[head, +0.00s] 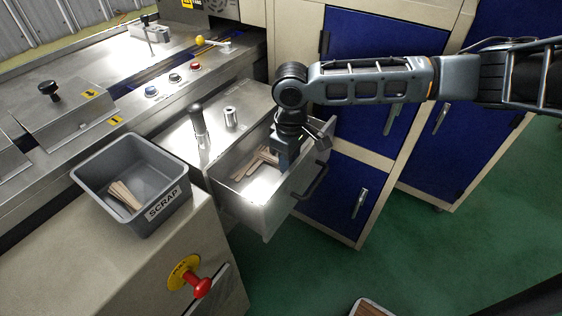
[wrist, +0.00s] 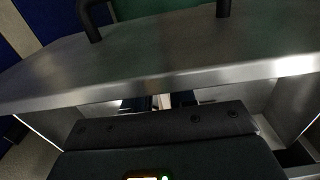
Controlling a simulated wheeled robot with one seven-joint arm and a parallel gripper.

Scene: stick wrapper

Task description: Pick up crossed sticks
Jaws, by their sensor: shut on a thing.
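Several pale wooden sticks lie crossed over one another in the open metal drawer (head: 253,193); the visible sticks (head: 262,160) are left of my gripper. My gripper (head: 284,166) reaches down into the drawer near its front panel, and its fingertips are hidden in the head view. In the wrist view my gripper (wrist: 162,103) has its two dark fingers close together, with a pale sliver of stick between them. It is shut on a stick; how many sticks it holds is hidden.
A grey SCRAP bin (head: 157,218) with several sticks inside stands on the machine's left ledge. Two metal posts stand on the top behind the drawer. The drawer handle (head: 312,181) sticks out in front. Blue cabinets (head: 345,187) stand at the right.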

